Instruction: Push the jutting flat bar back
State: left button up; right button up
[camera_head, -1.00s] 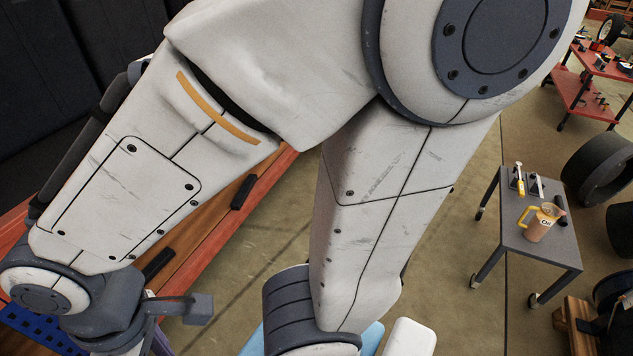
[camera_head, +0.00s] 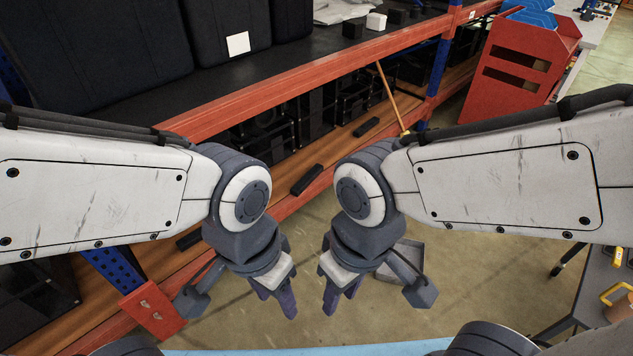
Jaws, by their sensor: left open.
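Several dark flat bars lie on the lower wooden shelf. The middle bar (camera_head: 307,180) lies by the front edge of the shelf and looks to reach out over it. Another bar (camera_head: 367,127) lies further right along the shelf, and a third (camera_head: 190,239) is partly hidden behind my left arm. My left gripper (camera_head: 273,297) is open and empty, pointing down in front of the shelf. My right gripper (camera_head: 341,297) is beside it, pointing down, empty, with its fingers apart. Both are clear of the bars.
The orange-red shelf beam (camera_head: 290,84) runs above the lower shelf (camera_head: 285,200). Black cases stand on the upper deck. A thin wooden stick (camera_head: 391,97) leans at the shelf's right end. A red cabinet (camera_head: 515,70) stands at upper right, and a grey table (camera_head: 605,290) at right.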

aim_at(316, 169)
jog(key=z, duration=0.05)
jog(key=i, duration=2.4)
